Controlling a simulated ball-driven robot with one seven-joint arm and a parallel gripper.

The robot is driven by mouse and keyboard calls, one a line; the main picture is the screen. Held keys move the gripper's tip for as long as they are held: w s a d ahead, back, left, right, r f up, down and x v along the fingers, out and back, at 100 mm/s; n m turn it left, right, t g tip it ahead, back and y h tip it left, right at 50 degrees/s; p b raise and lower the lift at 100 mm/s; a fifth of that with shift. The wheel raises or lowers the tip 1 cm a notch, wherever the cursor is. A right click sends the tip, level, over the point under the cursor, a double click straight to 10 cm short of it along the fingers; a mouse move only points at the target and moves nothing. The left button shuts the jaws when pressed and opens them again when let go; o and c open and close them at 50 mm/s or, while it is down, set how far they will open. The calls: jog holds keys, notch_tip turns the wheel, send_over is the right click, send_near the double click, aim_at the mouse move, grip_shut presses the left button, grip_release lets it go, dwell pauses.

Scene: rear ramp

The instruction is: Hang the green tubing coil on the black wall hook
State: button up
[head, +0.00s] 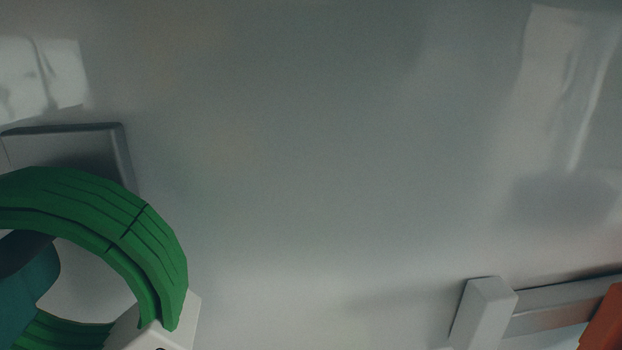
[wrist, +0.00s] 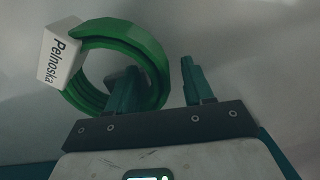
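The green tubing coil (head: 150,245) is a ring at the lower left of the head view, with a white label block at its lower right. In the wrist view the coil (wrist: 150,50) stands upright, its printed label at upper left. A dark shape (wrist: 119,78) shows inside the ring, perhaps the black hook; whether the coil rests on it I cannot tell. My gripper (wrist: 160,72) has teal fingers apart: one overlaps the ring's inside, the other stands outside with a gap to the tube. A teal part of my gripper (head: 28,290) shows inside the ring in the head view.
A grey plate (head: 118,150) is on the wall behind the coil. A pale bracket (head: 482,310) with a bar and an orange thing (head: 604,322) is at lower right. The wall between is bare.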

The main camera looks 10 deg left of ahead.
jog(key=shift+o, duration=0.2)
jog(key=b+v, duration=0.1)
jog(key=v, duration=0.9)
jog(key=shift+s+d+b, duration=0.15)
jog(key=shift+s+b, duration=0.2)
